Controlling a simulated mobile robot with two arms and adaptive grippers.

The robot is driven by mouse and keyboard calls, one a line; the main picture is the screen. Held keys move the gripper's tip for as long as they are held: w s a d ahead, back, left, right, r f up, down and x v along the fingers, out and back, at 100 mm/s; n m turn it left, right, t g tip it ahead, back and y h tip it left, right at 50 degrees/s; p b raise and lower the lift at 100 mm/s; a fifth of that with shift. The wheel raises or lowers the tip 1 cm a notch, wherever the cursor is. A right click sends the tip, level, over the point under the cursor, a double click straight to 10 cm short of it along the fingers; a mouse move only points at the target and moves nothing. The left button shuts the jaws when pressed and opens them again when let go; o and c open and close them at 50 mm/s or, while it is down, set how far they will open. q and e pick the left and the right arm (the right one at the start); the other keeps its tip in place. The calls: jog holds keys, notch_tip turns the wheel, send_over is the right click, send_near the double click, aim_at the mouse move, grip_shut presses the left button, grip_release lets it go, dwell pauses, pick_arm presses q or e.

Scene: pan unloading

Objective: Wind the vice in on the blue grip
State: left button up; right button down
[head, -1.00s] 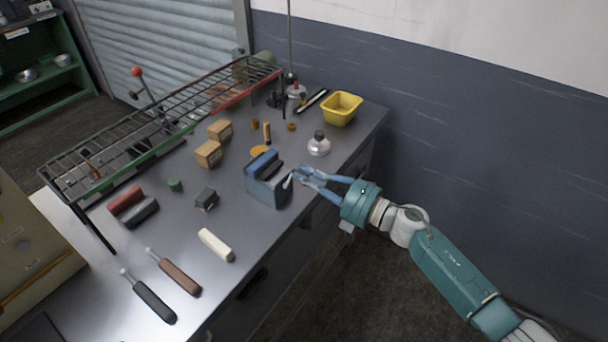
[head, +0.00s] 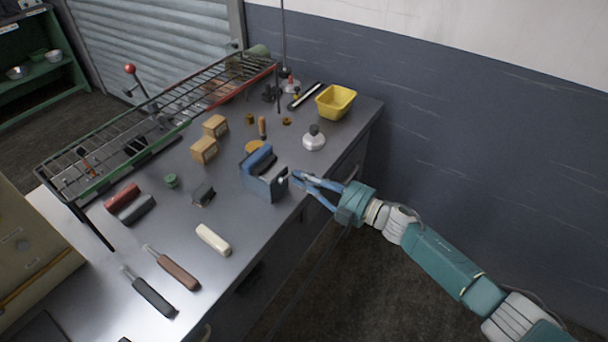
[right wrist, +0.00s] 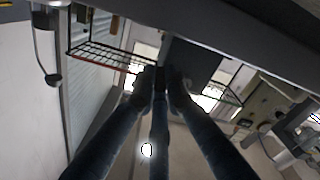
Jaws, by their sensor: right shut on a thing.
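The blue-grey vice (head: 265,184) stands near the front edge of the metal bench. The blue grip (head: 257,159) sits at its top, by the jaws; whether the jaws touch it is hard to tell. The pale vice handle (head: 283,181) is on the vice's right side, partly hidden. My right gripper (head: 299,179) is at that side, shut on the handle. In the right wrist view my fingers (right wrist: 160,80) come together at a dark shape, too dim to make out. My left gripper is not in view.
A wire rack (head: 165,115) stands along the back. Two cardboard boxes (head: 209,140) are behind the vice. A white-based round item (head: 314,138) and a yellow tub (head: 335,102) are beyond it. A cream grip (head: 213,239) and two long-handled tools (head: 172,267) lie to the left.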

jog(key=shift+s+f+m, duration=0.1)
jog(key=shift+f+m, duration=0.25)
jog(key=shift+m, duration=0.4)
jog(key=shift+f+m, duration=0.3)
jog(key=shift+m, duration=0.45)
jog(key=c, duration=1.8)
grip_release()
jog(key=v, duration=1.2)
